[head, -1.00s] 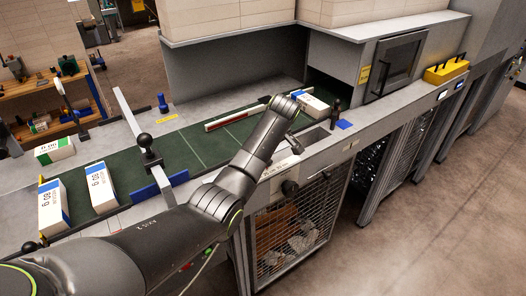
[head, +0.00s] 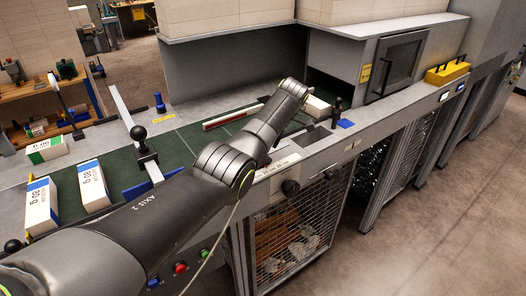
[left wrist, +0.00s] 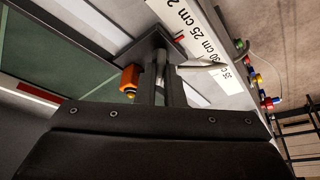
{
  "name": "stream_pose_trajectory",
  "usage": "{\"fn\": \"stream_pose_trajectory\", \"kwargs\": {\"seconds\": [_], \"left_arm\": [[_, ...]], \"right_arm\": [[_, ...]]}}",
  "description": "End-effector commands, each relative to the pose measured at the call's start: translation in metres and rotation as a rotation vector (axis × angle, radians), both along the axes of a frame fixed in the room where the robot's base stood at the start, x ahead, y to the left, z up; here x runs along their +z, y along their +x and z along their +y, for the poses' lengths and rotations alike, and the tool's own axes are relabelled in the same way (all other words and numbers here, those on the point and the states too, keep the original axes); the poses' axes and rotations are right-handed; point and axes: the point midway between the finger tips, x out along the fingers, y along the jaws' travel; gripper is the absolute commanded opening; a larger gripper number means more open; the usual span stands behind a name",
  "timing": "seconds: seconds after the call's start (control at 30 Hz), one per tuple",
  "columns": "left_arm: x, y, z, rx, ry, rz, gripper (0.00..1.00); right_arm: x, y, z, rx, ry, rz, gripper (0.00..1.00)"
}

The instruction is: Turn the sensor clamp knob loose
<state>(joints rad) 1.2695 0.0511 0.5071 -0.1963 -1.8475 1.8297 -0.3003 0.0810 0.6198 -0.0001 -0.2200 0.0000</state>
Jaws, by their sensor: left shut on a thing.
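In the left wrist view my left gripper (left wrist: 161,84) has its two dark fingers closed on a slim grey part, which I take as the sensor clamp knob (left wrist: 160,60). It sits at a black square bracket (left wrist: 150,47) beside a scale strip (left wrist: 208,42) with cm marks. An orange sensor body (left wrist: 131,77) is just left of the fingers. A pale pointed piece (left wrist: 203,67) sticks out to their right. The fingers hide most of the knob, so its turn angle cannot be told. My right gripper is not in view.
Paper reams (head: 93,186) lie at the left of the green conveyor (head: 187,148). Red and green buttons (head: 180,267) are on the front panel.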

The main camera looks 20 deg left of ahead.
Motion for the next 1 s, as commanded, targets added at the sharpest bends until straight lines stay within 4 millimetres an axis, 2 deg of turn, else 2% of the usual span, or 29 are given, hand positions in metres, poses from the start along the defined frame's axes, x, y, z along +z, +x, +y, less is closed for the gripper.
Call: {"fn": "stream_pose_trajectory", "kwargs": {"seconds": [0.03,0.5,0.53,0.7,1.0], "left_arm": [[-0.0069,-0.0022,-0.0004,0.008,-0.003,0.011,0.0],[-0.0074,-0.0028,-0.0005,0.021,-0.004,0.014,0.0],[-0.0074,-0.0028,-0.0006,0.021,-0.004,0.014,0.09],[-0.0073,-0.0029,-0.0009,0.02,-0.004,0.014,0.3],[-0.0015,-0.0009,0.0002,0.019,-0.002,0.006,0.3]], "right_arm": [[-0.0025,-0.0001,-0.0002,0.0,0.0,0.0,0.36],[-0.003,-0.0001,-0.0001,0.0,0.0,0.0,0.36],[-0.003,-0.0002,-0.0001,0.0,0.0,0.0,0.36],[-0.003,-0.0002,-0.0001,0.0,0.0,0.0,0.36],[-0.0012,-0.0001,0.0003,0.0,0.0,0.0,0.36]]}}
